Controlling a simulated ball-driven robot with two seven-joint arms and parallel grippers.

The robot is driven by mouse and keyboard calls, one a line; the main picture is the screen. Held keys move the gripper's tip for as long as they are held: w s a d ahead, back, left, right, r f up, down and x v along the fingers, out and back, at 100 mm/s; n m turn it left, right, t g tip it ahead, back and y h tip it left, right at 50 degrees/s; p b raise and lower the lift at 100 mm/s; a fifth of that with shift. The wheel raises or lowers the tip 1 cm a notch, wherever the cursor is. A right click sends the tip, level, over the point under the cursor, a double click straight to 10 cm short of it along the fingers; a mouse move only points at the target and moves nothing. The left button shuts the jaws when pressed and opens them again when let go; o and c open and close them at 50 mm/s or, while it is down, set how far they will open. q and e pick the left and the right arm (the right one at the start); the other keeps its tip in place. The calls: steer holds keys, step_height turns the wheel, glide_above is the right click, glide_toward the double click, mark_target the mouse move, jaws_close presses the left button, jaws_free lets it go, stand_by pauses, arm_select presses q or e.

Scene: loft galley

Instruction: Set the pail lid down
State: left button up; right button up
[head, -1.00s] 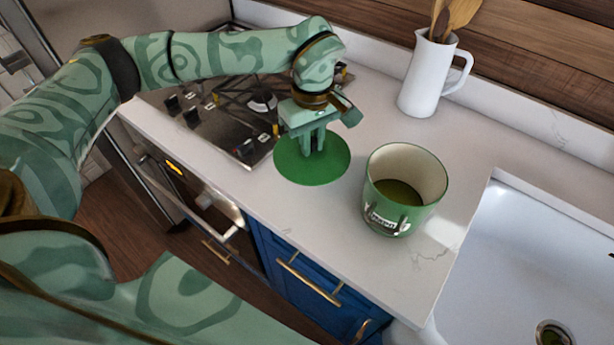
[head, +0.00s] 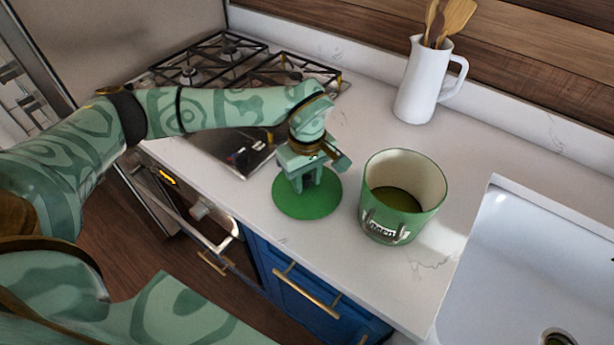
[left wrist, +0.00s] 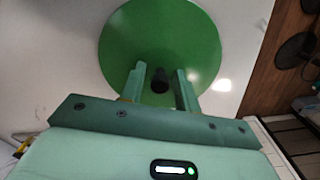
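The pail lid (head: 297,209) is a flat green disc. It lies level on, or very close to, the white counter (head: 283,238), left of the pail. My left gripper (head: 307,187) points down over its middle. In the left wrist view the lid (left wrist: 200,45) has a dark knob (left wrist: 160,80) standing between my two fingers. A gap shows on each side of the knob, so the gripper (left wrist: 160,85) looks open around it. The green pail (head: 385,238) stands upright and uncovered, its cream inside showing. My right gripper is out of view.
A gas hob (head: 225,62) lies behind my left arm. A white pitcher (head: 415,90) with wooden utensils stands at the back near the wall. A white sink (head: 540,250) is at the right. The counter's front edge, above blue drawers (head: 300,290), is close to the lid.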

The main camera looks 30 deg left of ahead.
mark_target(307, 177)
arm_select(q)
step_height(307, 177, up, 12)
steer(key=p, duration=0.2)
steer(key=shift+r, duration=0.2)
stand_by(0.5)
